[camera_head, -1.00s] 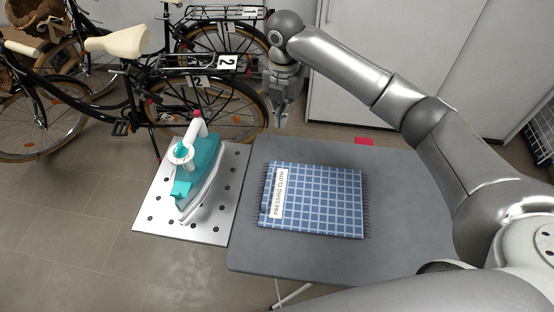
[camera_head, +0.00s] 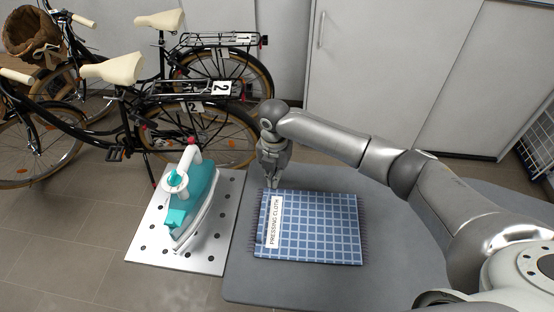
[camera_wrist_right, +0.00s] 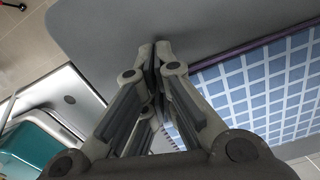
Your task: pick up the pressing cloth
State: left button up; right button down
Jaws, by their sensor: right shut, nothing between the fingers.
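The pressing cloth (camera_head: 312,228) is a folded blue cloth with a white grid, dark fringes on its sides and a white label. It lies flat on the grey ironing board (camera_head: 245,285). My right gripper (camera_head: 272,186) is shut and empty, pointing down at the cloth's far left corner. In the right wrist view its fingertips (camera_wrist_right: 155,45) meet over bare grey board, beside the fringed edge of the cloth (camera_wrist_right: 265,90). I cannot tell whether the fingertips touch the board. My left gripper is not in view.
A teal and white iron (camera_head: 195,200) stands on a perforated metal plate (camera_head: 150,245) left of the cloth. Bicycles (camera_head: 130,110) stand behind it on the tiled floor. White cabinets (camera_head: 390,70) are at the back. The board right of the cloth is partly under my arm.

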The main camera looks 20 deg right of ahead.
aim_at(265, 199)
jog(key=shift+s+a+r, duration=0.15)
jog(key=shift+s+a, duration=0.4)
jog(key=shift+s, duration=0.25)
jog(key=shift+s+a, duration=0.1)
jog(key=shift+s, duration=0.05)
jog(key=shift+p, duration=0.3)
jog(key=shift+s+a, duration=0.15)
jog(key=s+a+p, duration=0.1)
jog(key=p, duration=0.1)
jog(key=s+a+p, duration=0.1)
jog(key=s+p, duration=0.1)
jog(key=shift+s+a+r, duration=0.1)
jog(key=shift+s+a, duration=0.1)
jog(key=shift+a, duration=0.15)
jog(key=shift+s+a, duration=0.15)
jog(key=shift+s, duration=0.05)
jog(key=shift+f, duration=0.2)
